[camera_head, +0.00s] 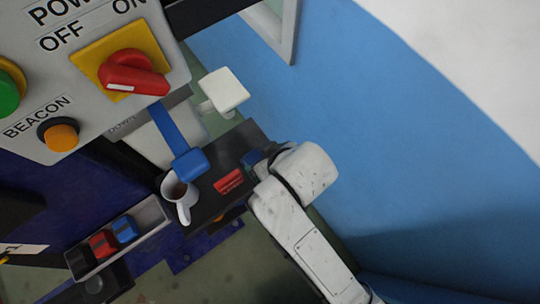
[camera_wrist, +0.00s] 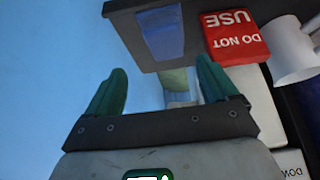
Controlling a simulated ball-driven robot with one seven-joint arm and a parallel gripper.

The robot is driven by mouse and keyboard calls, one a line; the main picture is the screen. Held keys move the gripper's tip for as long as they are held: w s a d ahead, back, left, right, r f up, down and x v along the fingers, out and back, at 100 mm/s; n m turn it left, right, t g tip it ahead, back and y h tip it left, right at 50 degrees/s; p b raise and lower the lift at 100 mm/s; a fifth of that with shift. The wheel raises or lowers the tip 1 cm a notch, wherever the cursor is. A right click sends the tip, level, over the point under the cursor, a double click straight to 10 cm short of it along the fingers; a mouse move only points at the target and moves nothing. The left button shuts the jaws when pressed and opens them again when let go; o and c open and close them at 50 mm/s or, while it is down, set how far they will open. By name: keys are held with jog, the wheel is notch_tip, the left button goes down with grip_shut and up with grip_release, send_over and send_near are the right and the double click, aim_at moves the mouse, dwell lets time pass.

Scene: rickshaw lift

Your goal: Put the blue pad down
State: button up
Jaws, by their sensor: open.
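The blue pad (camera_wrist: 163,33) lies on the dark shelf (camera_wrist: 125,22), close to its edge. In the head view it is a small blue patch (camera_head: 252,157) beside the end of my arm, partly hidden. My gripper (camera_wrist: 160,80) is open, with its two green fingers spread and nothing between them. The pad is ahead of the fingertips and apart from them. A red pad (camera_wrist: 236,38) marked "DO NOT USE" lies on the same shelf to the right of the blue pad; it also shows in the head view (camera_head: 229,181).
A white mug (camera_head: 179,194) with dark liquid stands at the shelf's left edge, near a blue lever (camera_head: 189,163). A tray (camera_head: 148,213) holds black, red and blue blocks. A control panel (camera_head: 150,30) hangs upper left. A blue wall (camera_head: 400,140) is close on the right.

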jog(key=shift+v, duration=1.15)
jog(key=shift+w+d, duration=0.1)
jog(key=s+d+f+m+g+h, duration=0.1)
jog(key=s+d+f+m, duration=0.1)
jog(key=d, duration=0.5)
jog(key=s+d+f+m+h, duration=0.1)
jog(key=d+f, duration=0.1)
jog(key=d, duration=0.5)
jog(key=s+d+f+m+g+h, duration=0.1)
jog(key=s+d+f+m+g, duration=0.1)
jog(key=s+d, duration=1)
jog(key=m+g, duration=0.1)
jog(key=m, duration=0.1)
jog(key=shift+f+m+h, duration=0.3)
jog(key=shift+f, duration=0.1)
jog(key=shift+w, duration=0.1)
